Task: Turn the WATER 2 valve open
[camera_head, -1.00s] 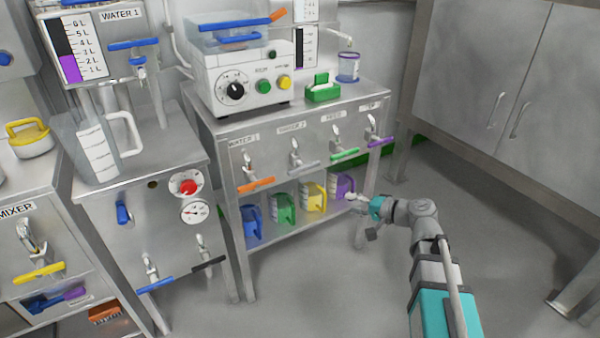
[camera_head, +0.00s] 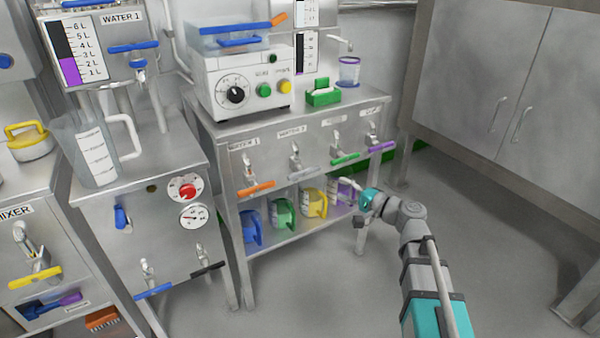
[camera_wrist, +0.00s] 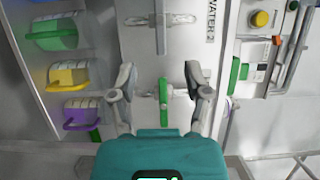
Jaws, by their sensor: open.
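The WATER 2 label (camera_wrist: 210,22) shows in the wrist view beside a valve with a grey handle (camera_wrist: 142,36). In the head view this grey handle (camera_head: 302,172) hangs second from left on the middle table's front. It lies crosswise to its tap. My gripper (camera_head: 346,186) is in front of the table's right part, low, near the purple jug. In the wrist view my gripper (camera_wrist: 160,82) is open and empty. The neighbouring green handle (camera_wrist: 163,95) appears between the fingers; whether it is at fingertip depth cannot be told. The grey handle is farther up that view.
An orange handle (camera_head: 256,188) and a purple handle (camera_head: 382,147) flank the row. Several coloured jugs, including a yellow jug (camera_head: 313,203), stand on the shelf below. A cabinet (camera_head: 520,100) is at right. The floor (camera_head: 330,290) in front is clear.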

